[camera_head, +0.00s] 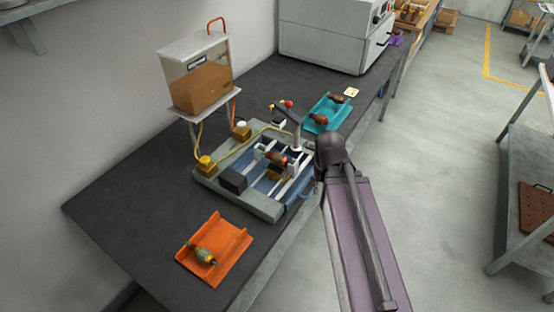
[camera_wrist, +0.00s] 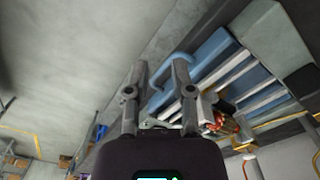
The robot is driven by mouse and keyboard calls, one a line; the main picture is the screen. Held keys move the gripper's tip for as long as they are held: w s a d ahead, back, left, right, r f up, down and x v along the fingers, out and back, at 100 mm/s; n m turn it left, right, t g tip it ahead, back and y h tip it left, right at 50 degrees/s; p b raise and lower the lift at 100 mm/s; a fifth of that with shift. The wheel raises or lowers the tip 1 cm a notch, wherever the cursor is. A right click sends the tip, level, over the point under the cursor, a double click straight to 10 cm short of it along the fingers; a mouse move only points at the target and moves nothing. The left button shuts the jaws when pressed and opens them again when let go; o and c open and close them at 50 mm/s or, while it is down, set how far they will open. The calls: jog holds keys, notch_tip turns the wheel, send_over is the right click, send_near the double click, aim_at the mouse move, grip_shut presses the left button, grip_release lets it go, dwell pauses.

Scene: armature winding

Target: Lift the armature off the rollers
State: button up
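The armature (camera_head: 276,159), copper-red, lies across the rollers of the grey and blue winding machine (camera_head: 262,207) in the head view. In the wrist view the armature (camera_wrist: 226,124) shows just right of my right finger, partly covered by it. My gripper (camera_wrist: 160,65) is open, its two grey fingers parallel and well apart. Nothing is held between them; the machine's blue and white bars and the floor show past them. The armature is outside the finger gap in this view. In the head view my gripper is too hard to make out beside the machine.
An orange tray (camera_head: 230,263) with one armature lies in front of the machine. A teal tray (camera_head: 331,121) with brown armatures lies behind it. A tank (camera_head: 197,72) of amber liquid stands on a raised stand at the back left. The bench's left part is clear.

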aim_at(278, 154)
jog(key=o, duration=0.7)
jog(key=w, duration=0.1)
jog(key=w+r+p, duration=0.1)
jog(key=a+n, duration=0.1)
jog(key=shift+w+r, duration=0.25)
jog(key=shift+w, duration=0.15)
jog(key=shift+c, duration=0.2)
jog(key=w+a+r+n+p, duration=0.1)
jog(key=w+a, duration=0.1)
jog(key=w, duration=0.1)
jog(key=w+a+r+n+p, duration=0.2)
jog(key=w, duration=0.1)
jog(key=w+a+r+n+p, duration=0.1)
jog(key=w+n+p, duration=0.1)
jog(key=w, duration=0.2)
jog(key=shift+a+r, duration=0.4)
jog(key=w+a+n+p, duration=0.1)
jog(key=w, duration=0.1)
jog(key=w+a+r+n, duration=0.1)
jog(key=w+a+n, duration=0.1)
jog(key=w+a+r+n+p, duration=0.1)
jog(key=w+a, duration=0.1)
jog(key=shift+a+r+n+g+y+p, duration=0.1)
jog(key=shift+r+n+g+y+p, duration=0.2)
jog(key=shift+g, duration=0.1)
jog(key=shift+f, duration=0.1)
